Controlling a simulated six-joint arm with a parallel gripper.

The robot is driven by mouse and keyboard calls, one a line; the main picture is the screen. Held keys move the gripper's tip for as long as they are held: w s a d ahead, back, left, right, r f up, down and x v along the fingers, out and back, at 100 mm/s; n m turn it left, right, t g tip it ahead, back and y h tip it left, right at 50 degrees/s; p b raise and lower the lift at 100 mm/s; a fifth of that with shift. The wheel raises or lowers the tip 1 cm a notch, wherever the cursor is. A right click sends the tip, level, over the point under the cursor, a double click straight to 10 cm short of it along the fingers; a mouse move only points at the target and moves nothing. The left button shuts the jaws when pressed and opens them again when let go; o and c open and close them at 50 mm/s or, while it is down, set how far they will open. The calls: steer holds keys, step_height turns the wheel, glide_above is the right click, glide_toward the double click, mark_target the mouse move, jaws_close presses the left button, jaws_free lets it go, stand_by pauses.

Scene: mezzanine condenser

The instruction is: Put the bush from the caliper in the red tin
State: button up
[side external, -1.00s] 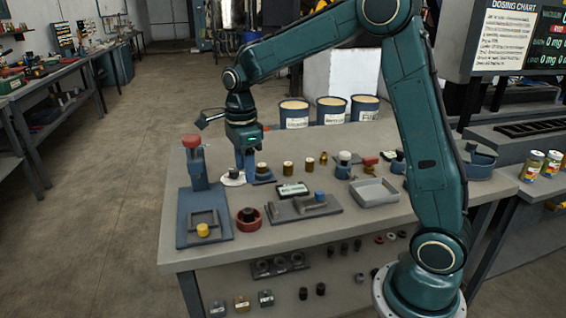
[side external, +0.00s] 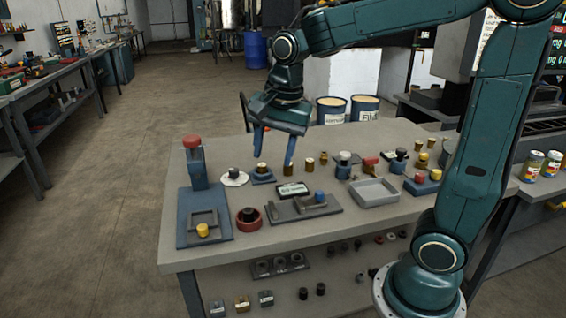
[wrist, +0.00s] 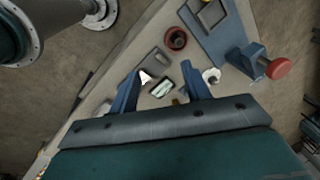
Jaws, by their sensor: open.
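The caliper looks to be the grey plate with raised jaws (side external: 328,209) at the table's middle front, beside a small readout (side external: 292,190). A small blue-topped piece, apparently the bush (side external: 320,197), sits at its jaws. The red tin (side external: 248,225) is a low round dish left of the plate, with a dark piece in it; it also shows in the wrist view (wrist: 171,32). My gripper (side external: 274,161) is open and empty, fingers down, above the table behind the readout. In the wrist view, my gripper (wrist: 161,68) has its fingers apart, with the readout between them lower down.
A blue press with a red knob (side external: 192,141) stands at left, with a yellow piece (side external: 203,230) in its frame. A white disc (side external: 234,180) bears a dark knob. Several small brass and dark pieces line the back. A grey tray (side external: 374,194) lies right of the plate.

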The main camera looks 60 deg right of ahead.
steer(key=s+a+n+t, duration=0.2)
steer(key=s+n+t, duration=0.1)
steer(key=s+n, duration=1.2)
steer(key=shift+s+r, duration=0.2)
steer(key=shift+r, duration=0.15)
steer(key=shift+a, duration=0.1)
stand_by(0.5)
